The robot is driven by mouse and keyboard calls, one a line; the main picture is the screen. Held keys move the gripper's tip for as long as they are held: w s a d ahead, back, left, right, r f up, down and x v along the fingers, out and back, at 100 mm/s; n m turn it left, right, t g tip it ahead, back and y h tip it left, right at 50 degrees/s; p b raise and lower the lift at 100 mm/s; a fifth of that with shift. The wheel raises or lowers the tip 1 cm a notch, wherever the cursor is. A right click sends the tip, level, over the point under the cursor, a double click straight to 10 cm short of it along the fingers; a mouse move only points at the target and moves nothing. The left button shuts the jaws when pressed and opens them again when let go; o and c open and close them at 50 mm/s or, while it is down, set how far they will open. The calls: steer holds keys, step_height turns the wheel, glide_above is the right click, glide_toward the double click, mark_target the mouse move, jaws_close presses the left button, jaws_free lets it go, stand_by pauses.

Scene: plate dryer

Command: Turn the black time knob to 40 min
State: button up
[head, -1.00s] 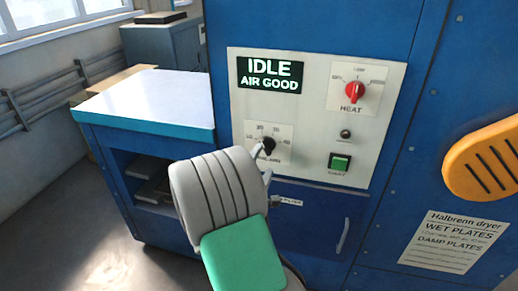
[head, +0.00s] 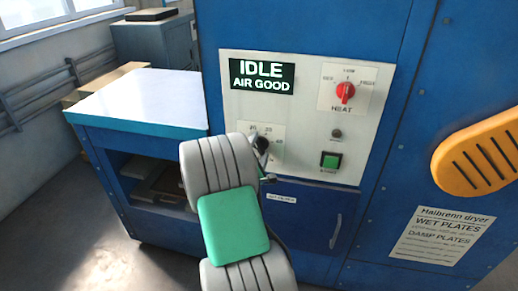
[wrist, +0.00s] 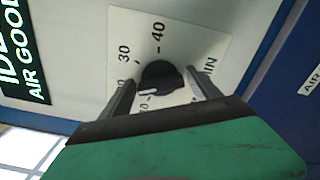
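The black time knob (head: 262,143) sits on a pale scale plate low on the left of the control panel; it also shows in the wrist view (wrist: 161,76). In the wrist view, its white mark points to the low end of the scale, around 10 to 20, away from the 40 (wrist: 158,31). My gripper (wrist: 161,78) is in front of the knob, its two fingers apart, one on each side of it. I cannot tell whether either finger touches it. In the head view, my wrist hides the lower left of the scale.
The panel also has a red heat knob (head: 345,92), a green start button (head: 330,160) and a display reading IDLE, AIR GOOD (head: 262,75).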

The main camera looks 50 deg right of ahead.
steer(key=c, duration=1.1)
steer(key=shift+f+m+b, duration=0.1)
steer(key=shift+m+b, duration=0.2)
steer(key=shift+b, duration=0.1)
steer(key=m+b, duration=0.4)
steer(key=shift+f+m, duration=0.2)
steer(key=shift+m, duration=0.1)
steer(key=m+b, duration=0.5)
steer(key=b, duration=0.2)
steer(key=shift+f, duration=0.2)
steer(key=m+b, duration=0.6)
steer(key=b, duration=0.3)
steer(key=shift+f+m, duration=0.1)
steer(key=shift+m, duration=0.2)
steer(key=m+b, duration=0.2)
steer(key=b, duration=0.1)
steer(key=shift+r+m+b, duration=0.25)
steer(key=shift+m+b, duration=0.25)
steer(key=shift+b, duration=0.3)
steer(key=shift+r, duration=0.1)
